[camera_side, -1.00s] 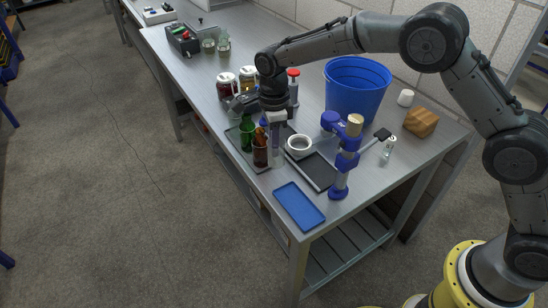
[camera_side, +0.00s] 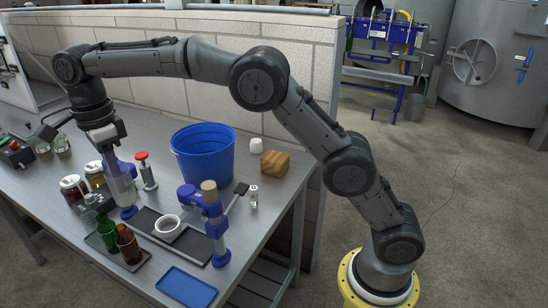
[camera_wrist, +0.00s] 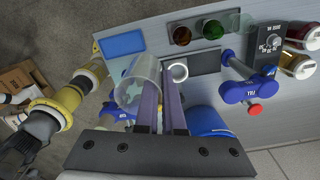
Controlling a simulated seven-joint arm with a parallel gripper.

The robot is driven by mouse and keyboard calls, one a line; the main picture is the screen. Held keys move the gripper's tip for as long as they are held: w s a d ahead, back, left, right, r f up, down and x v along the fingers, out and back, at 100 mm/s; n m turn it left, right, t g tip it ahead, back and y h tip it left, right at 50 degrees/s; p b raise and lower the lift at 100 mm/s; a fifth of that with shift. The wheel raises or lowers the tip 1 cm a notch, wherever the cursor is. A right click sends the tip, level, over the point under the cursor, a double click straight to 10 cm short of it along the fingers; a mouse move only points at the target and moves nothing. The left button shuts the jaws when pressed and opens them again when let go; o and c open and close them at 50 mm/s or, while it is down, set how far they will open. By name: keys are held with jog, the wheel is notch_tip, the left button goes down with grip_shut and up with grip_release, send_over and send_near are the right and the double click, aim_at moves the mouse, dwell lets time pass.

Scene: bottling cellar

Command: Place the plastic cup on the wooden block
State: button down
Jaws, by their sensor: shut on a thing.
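A clear plastic cup (camera_wrist: 138,88) is held in my gripper (camera_wrist: 158,98), at the left finger in the wrist view; how the fingers meet its wall is unclear. The block is not visible in the wrist view.
A blue bucket (camera_side: 204,155) and a blue clamp stand (camera_side: 213,222) stand between my gripper and the block. A white cap-like piece (camera_side: 256,146) is beside the block. A small vial (camera_side: 254,197), brown glass (camera_side: 128,243), green glass (camera_side: 107,233) and blue tray (camera_side: 187,287) are nearby.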

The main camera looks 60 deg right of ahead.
jog(key=shift+r, duration=0.8)
jog(key=s+d+m, duration=0.2)
jog(key=d+m, duration=0.1)
jog(key=d, duration=1)
jog(key=s+d+m, duration=0.2)
jog(key=d, duration=1.1)
jog(key=s+d+m, duration=0.6)
jog(key=s+d, duration=1)
jog(key=d, duration=0.1)
send_over(276, 153)
jog(key=f, duration=1.4)
jog(key=shift+s+a, duration=0.35)
jog(key=shift+w+d+f, duration=0.35)
jog(key=shift+w+f, duration=0.05)
jog(key=shift+f, duration=1.75)
jog(key=shift+f, duration=0.1)
